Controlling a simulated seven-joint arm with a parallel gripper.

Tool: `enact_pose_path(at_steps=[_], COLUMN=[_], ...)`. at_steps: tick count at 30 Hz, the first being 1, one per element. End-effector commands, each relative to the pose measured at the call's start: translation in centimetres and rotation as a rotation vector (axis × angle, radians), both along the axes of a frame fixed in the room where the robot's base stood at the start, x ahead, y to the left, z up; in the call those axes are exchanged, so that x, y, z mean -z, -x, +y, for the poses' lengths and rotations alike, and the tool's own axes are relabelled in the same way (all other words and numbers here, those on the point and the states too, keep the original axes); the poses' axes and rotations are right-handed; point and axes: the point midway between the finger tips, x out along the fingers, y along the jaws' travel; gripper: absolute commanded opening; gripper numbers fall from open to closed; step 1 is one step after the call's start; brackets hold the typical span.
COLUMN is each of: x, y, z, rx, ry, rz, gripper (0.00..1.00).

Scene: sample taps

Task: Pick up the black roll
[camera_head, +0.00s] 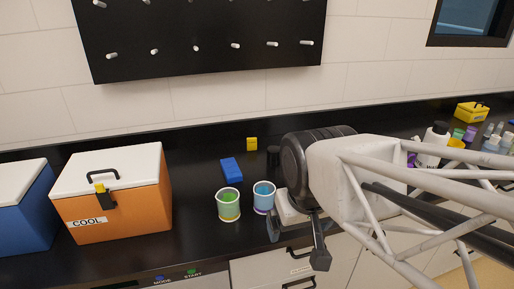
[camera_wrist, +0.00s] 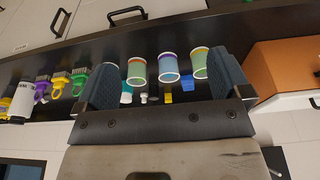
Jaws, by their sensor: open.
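A small dark cylindrical thing (camera_head: 273,156), likely the black roll, stands on the black counter just left of my wrist in the head view. It is hard to make out against the dark surface, and I cannot pick it out in the wrist view. My gripper (camera_head: 297,243) is open and empty, pointing down at the counter's front part, nearer the front edge than the dark thing. In the wrist view its two fingers (camera_wrist: 167,82) are wide apart, with nothing held between them.
A green cup (camera_head: 228,206) and a blue cup (camera_head: 264,198) stand left of my gripper; the wrist view adds a third cup (camera_wrist: 137,70). A blue block (camera_head: 231,169) and yellow block (camera_head: 252,144) lie behind. An orange cooler (camera_head: 125,205) stands left; bottles (camera_head: 432,146) crowd the right.

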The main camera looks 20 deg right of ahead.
Motion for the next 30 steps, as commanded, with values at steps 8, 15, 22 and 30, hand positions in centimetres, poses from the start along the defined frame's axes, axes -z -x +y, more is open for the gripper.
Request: enact_pose_path(at_steps=[8,15,22,30], x=[0.0,0.0,0.0,-0.1], y=[0.0,0.0,0.0,-1.3], z=[0.0,0.0,0.0,-0.4], rx=[0.000,0.000,-0.001,-0.040], ry=[0.000,0.000,0.000,0.040], rz=[0.000,0.000,0.000,0.025], gripper=[0.96,0.89,0.89,0.89])
